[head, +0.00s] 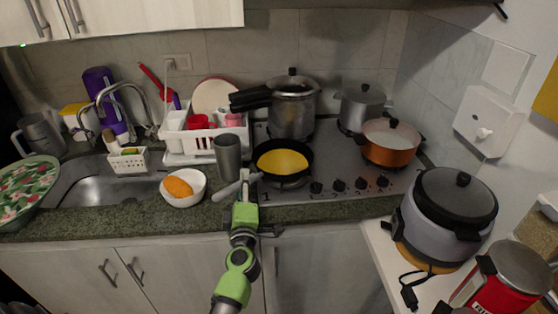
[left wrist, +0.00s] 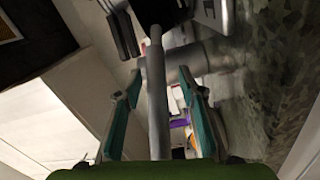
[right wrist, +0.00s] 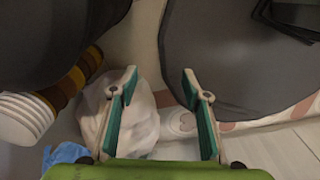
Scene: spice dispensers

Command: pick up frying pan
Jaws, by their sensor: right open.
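The frying pan (head: 297,147) is black with a yellow content and sits on the front left burner of the stove. Its grey handle (head: 224,193) points left over the counter edge side. My left gripper (head: 243,178) is at the handle. In the left wrist view the handle (left wrist: 157,100) runs between the two fingers of my left gripper (left wrist: 160,75), with a gap on both sides; the fingers are open. My right gripper (right wrist: 159,74) is open and empty in the right wrist view, and it does not show in the head view.
A grey cup (head: 228,157) and a white bowl (head: 184,195) with an orange item stand left of the handle. A pressure cooker (head: 293,108) is behind the pan, and a copper pot (head: 390,144) is to its right. A rice cooker (head: 449,215) is at right.

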